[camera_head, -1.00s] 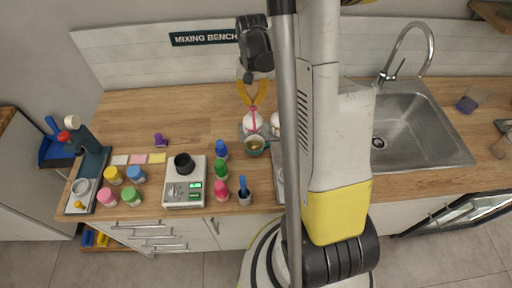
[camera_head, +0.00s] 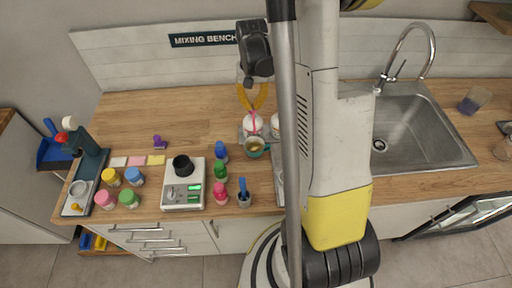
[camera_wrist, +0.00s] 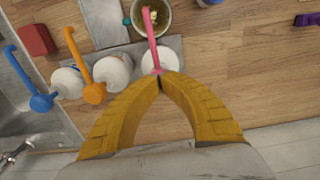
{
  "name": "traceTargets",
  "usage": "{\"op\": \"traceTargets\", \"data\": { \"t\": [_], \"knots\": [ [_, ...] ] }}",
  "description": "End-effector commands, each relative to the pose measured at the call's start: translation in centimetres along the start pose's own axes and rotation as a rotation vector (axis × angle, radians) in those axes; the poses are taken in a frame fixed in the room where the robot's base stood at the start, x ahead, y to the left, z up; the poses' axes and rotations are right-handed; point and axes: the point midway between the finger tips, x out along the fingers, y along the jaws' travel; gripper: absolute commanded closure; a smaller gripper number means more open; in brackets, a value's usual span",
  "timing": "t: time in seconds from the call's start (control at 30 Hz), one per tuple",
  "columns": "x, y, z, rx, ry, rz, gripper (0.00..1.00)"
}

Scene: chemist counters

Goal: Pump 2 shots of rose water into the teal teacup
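The teal teacup (camera_head: 265,151) stands near the front of the bench, and its rim and inside show in the wrist view (camera_wrist: 165,22) with something yellowish inside. A white bottle with a pink pump (camera_head: 253,125) stands just behind it. The pump's long pink spout (camera_wrist: 150,38) reaches over the cup. My gripper (camera_wrist: 160,77) has its yellow fingertips together at the pink pump's head; in the head view my gripper (camera_head: 252,107) is above that bottle. Whether the tips press or grip the head is unclear.
Bottles with an orange pump (camera_wrist: 95,73) and a blue pump (camera_wrist: 48,97) stand beside the pink one. Several capped bottles and a scale (camera_head: 183,193) are left of the cup. A sink (camera_head: 420,130) is on the right.

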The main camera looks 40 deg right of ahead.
Motion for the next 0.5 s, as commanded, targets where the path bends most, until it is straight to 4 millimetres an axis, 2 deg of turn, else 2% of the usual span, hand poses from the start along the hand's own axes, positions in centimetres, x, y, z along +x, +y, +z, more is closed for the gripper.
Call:
{"op": "traceTargets", "data": {
  "t": [0.5],
  "knots": [
    [-3.7, 0.0, 0.0, 0.000, 0.000, 0.000, 1.00]
  ]
}}
